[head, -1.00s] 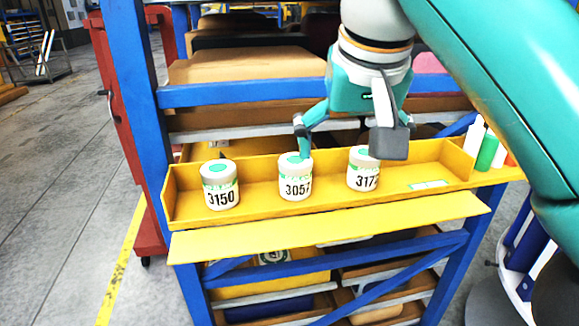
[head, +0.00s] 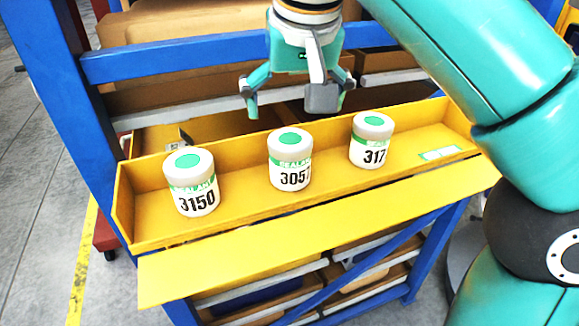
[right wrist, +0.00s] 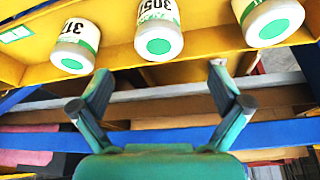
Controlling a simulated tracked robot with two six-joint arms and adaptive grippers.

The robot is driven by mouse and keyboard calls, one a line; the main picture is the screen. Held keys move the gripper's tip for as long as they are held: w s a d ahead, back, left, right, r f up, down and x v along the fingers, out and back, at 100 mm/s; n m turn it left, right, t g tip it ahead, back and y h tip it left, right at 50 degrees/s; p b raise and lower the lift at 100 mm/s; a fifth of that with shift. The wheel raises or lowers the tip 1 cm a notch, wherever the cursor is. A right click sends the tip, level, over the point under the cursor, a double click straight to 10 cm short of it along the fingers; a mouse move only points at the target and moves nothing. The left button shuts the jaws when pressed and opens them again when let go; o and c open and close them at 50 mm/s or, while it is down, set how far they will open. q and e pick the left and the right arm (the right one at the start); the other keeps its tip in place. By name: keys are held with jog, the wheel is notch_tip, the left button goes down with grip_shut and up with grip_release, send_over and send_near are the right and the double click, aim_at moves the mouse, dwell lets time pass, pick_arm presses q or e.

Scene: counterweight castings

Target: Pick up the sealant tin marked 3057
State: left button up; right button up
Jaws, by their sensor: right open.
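The white sealant tin marked 3057 (head: 290,160), with a green lid spot and green band, stands upright in the middle of the yellow tray (head: 240,192). It also shows in the right wrist view (right wrist: 158,28), its label partly cut off at the top edge. My right gripper (head: 290,105) is open and empty, above and behind the tray's back wall, close to the 3057 tin but apart from it. In the right wrist view its spread fingers (right wrist: 160,95) point toward the tins, with the 3057 tin beyond the gap. My left gripper is not in view.
A tin marked 3150 (head: 192,182) stands to the left and one reading 317 (head: 371,140), last digit hidden, to the right. A blue rack beam (head: 180,58) runs behind the tray, near my right gripper. Free tray floor lies between the tins.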

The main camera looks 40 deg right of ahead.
aim_at(291, 140)
jog(key=b+x, duration=0.1)
jog(key=x, duration=0.3)
jog(key=shift+w+f, duration=0.15)
jog(key=shift+f, duration=0.15)
jog(key=shift+d+b+x, duration=0.1)
jog(key=shift+b+x, duration=0.1)
jog(key=shift+x, duration=1.2)
jog(key=shift+d+b+x, duration=0.15)
jog(key=shift+x, duration=1.3)
jog(key=shift+r, duration=0.1)
jog(key=c, duration=1.4)
jog(key=shift+c, duration=0.2)
